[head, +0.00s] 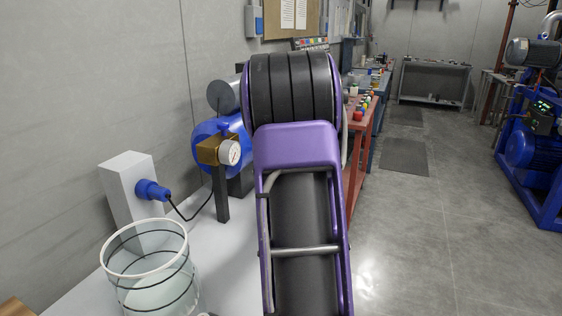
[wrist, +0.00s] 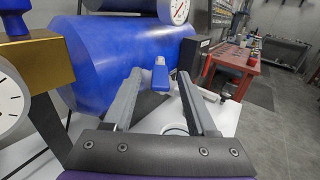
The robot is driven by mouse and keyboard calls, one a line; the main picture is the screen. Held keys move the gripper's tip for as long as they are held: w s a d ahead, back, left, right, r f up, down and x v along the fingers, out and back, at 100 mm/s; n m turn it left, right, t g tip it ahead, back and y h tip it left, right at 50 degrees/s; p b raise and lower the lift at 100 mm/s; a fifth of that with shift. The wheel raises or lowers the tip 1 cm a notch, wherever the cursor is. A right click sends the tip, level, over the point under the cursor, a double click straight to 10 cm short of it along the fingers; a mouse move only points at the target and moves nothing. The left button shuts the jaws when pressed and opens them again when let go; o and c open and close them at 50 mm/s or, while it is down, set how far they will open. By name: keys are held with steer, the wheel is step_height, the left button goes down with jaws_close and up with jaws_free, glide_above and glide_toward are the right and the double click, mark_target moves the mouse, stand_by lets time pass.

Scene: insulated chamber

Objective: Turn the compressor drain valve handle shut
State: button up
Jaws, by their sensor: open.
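The compressor's blue tank (wrist: 110,60) fills the left and middle of the wrist view; it also shows in the head view (head: 204,130). A small blue handle (wrist: 160,76), which looks like the drain valve handle, stands low by the tank's right end. My gripper (wrist: 159,82) is open, its two grey fingers pointing toward the handle, one on each side in the picture. I see no contact, and cannot tell whether the fingertips reach as far as the handle. The handle's lower part is hard to make out. In the head view my purple arm hides my gripper and the handle.
A brass block (wrist: 35,66) with a gauge stands at the wrist view's left; another gauge (wrist: 180,8) is above the tank. A clear bucket (head: 147,250) and a grey post with a blue plug (head: 152,191) stand left.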

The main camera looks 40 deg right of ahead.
steer(key=v, duration=1.5)
steer(key=shift+w, duration=0.1)
steer(key=shift+c, duration=0.3)
